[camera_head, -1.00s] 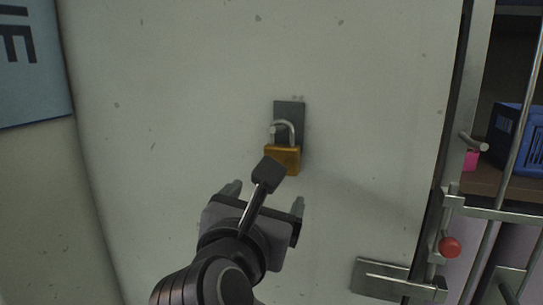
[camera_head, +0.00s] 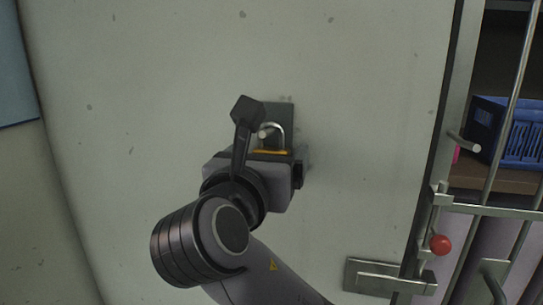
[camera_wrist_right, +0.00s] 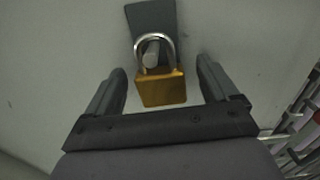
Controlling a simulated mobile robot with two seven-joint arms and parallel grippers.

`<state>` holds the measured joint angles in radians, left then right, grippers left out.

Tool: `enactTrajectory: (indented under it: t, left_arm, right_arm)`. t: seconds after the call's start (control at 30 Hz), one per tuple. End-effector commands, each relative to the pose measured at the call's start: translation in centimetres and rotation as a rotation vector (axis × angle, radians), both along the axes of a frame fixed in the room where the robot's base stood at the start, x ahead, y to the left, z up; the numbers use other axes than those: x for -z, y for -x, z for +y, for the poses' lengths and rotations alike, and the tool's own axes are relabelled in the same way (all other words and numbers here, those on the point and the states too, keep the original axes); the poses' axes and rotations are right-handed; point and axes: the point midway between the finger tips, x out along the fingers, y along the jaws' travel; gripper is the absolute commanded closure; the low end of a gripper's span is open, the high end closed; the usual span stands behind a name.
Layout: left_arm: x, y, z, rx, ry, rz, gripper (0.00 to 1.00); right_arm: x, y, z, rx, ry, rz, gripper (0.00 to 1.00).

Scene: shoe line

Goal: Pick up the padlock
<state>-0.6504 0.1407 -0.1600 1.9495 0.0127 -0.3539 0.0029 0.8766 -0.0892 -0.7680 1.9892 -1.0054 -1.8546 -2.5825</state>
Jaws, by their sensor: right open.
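The padlock has a brass body and a silver shackle. It hangs from a peg on a dark plate (camera_wrist_right: 150,18) fixed to a pale upright panel. In the head view only its shackle and the top strip of its body (camera_head: 271,152) show, because my right gripper (camera_head: 255,165) covers the rest. In the right wrist view the padlock (camera_wrist_right: 162,88) hangs between the two fingers of my right gripper (camera_wrist_right: 161,85), which is open, with a gap on each side of the body. My left gripper is not in view.
The pale panel (camera_head: 370,120) fills most of the view. A metal latch (camera_head: 385,276), a red knob (camera_head: 440,245) and metal bars (camera_head: 500,211) stand at the right. A blue crate (camera_head: 510,130) sits on a shelf behind the bars.

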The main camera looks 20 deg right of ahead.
Motion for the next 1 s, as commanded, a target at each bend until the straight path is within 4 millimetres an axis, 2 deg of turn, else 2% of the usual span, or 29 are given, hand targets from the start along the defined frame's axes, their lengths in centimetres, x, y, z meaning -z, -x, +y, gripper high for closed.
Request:
enactTrajectory:
  t: [0.17, 0.2, 0.27, 0.3, 0.4, 0.77, 1.0]
  left_arm:
    - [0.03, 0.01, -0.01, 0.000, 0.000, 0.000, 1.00]
    - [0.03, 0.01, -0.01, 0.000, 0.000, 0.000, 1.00]
    - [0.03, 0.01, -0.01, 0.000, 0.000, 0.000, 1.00]
    - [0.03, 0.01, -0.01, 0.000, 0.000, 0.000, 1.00]
    - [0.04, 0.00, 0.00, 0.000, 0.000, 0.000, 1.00]
    - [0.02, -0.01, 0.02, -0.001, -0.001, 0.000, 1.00]
    - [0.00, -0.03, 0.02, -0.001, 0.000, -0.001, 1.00]
  right_arm:
    - [0.04, -0.04, 0.00, -0.001, -0.001, -0.001, 0.13]
    - [0.04, -0.04, 0.00, -0.001, 0.000, 0.000, 0.19]
    - [0.04, -0.03, 0.00, -0.001, -0.001, -0.001, 0.39]
    - [0.03, -0.02, 0.01, -0.001, -0.001, -0.001, 0.52]
    - [0.03, -0.02, 0.01, -0.001, -0.001, -0.001, 0.81]
    - [-0.12, -0.10, 0.00, -0.002, -0.001, -0.003, 0.81]
    - [-0.67, -0.92, -0.25, -0.003, 0.000, -0.004, 0.81]
